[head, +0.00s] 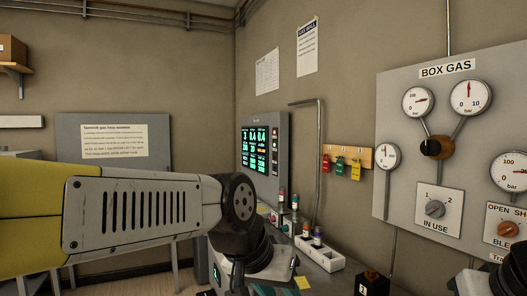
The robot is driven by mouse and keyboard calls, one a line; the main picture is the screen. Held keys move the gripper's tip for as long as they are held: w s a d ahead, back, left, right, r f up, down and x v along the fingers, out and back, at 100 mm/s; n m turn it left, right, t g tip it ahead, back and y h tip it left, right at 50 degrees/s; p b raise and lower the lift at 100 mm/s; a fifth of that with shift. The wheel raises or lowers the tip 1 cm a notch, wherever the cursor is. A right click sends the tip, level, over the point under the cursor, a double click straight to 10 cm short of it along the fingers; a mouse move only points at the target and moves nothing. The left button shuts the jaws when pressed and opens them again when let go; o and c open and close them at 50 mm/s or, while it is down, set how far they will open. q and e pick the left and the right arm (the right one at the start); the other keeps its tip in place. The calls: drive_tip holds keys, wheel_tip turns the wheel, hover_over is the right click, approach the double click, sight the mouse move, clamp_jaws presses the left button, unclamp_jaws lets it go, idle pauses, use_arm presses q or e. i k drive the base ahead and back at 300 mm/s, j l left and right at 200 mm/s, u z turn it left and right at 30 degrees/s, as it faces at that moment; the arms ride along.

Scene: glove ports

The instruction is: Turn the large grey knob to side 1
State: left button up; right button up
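A large grey knob (434,209) sits on a white plate marked 1, 2 and IN USE, low on the grey BOX GAS panel (399,86) on the right wall. The 1 is at the plate's upper left and the 2 at its upper right. Which number the knob points to is too small to tell. No gripper touches the knob. My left arm crosses the lower left, with its wrist well left of the panel. Part of my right arm shows at the bottom right corner, below the panel. The fingers of both grippers are out of view.
Coloured tags (340,167) hang left of the panel. A white holder (320,255) stands on the bench.

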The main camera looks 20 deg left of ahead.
sight(435, 209)
drive_tip(key=i+j, duration=0.2)
drive_tip(key=j, duration=0.35)
drive_tip(key=i+j, duration=0.2)
drive_tip(key=j, duration=0.35)
drive_tip(key=i+j, duration=0.2)
drive_tip(key=j, duration=0.35)
drive_tip(key=i+j, duration=0.2)
drive_tip(key=j, duration=0.35)
drive_tip(key=i+j, duration=0.2)
drive_tip(key=j, duration=0.35)
drive_tip(key=i+j, duration=0.2)
drive_tip(key=j, duration=0.4)
drive_tip(key=i+j, duration=0.2)
drive_tip(key=j, duration=0.35)
drive_tip(key=i+j, duration=0.2)
drive_tip(key=j, duration=0.35)
drive_tip(key=z, duration=2.55)
drive_tip(key=i+u, duration=0.15)
drive_tip(key=i, duration=0.35)
drive_tip(key=i+l+u, duration=0.15)
drive_tip(key=i, duration=0.4)
